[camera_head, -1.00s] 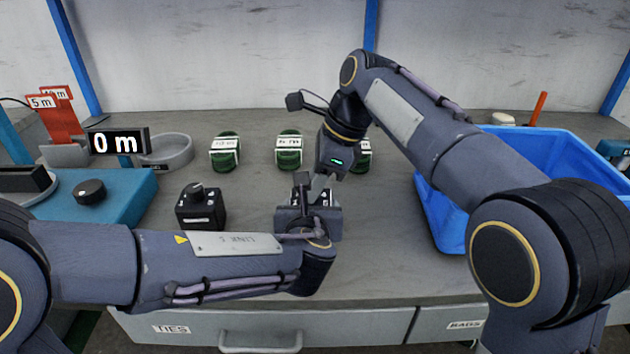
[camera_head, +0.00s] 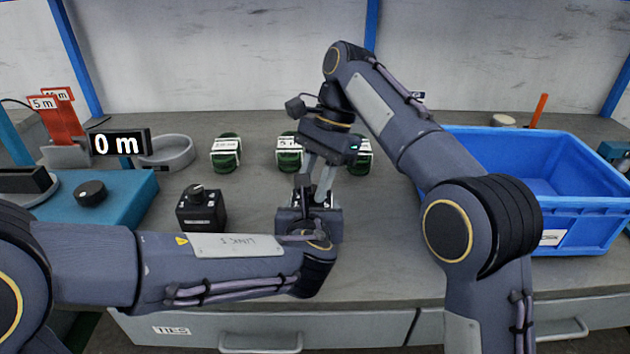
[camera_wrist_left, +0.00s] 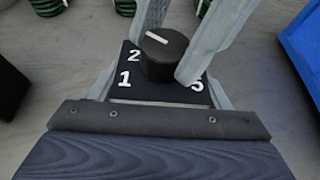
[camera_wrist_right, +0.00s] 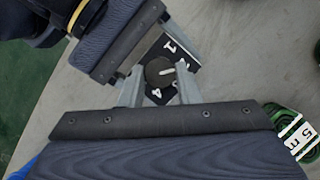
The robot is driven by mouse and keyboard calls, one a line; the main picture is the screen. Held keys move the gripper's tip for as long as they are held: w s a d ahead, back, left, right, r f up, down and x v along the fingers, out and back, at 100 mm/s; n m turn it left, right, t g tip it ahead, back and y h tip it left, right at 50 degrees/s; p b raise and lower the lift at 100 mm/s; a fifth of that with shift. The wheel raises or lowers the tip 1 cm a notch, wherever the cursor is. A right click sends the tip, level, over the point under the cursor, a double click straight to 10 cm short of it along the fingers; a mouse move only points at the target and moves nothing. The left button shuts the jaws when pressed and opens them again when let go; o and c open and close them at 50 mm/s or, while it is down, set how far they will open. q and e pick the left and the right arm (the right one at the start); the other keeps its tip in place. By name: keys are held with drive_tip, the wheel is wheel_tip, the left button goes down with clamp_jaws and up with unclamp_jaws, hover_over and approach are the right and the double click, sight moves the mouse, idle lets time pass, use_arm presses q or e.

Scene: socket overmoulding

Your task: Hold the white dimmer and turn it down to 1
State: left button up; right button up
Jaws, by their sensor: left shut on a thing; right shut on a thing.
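A dimmer box (camera_wrist_left: 160,90) stands at the bench's middle. Its top looks black with white numerals; 1, 2 and 5 show in the left wrist view. The arms hide most of its body, so I cannot tell whether it is white. My left gripper (camera_wrist_left: 160,78) is shut on its sides. My right gripper (camera_head: 316,190) reaches down from above and is shut on the round black knob (camera_wrist_left: 163,55), seen also in the right wrist view (camera_wrist_right: 158,72). The knob's white pointer lies on the side of the 2; its exact setting is unclear.
A second black knob box (camera_head: 201,209) stands left of the grippers. Several green labelled coils (camera_head: 226,153) lie behind. A teal machine (camera_head: 115,192) with a display (camera_head: 119,143) reading 0 m is at left. A blue bin (camera_head: 585,205) is at right.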

drive_tip(key=shift+n, duration=0.6)
drive_tip(key=o, duration=0.7)
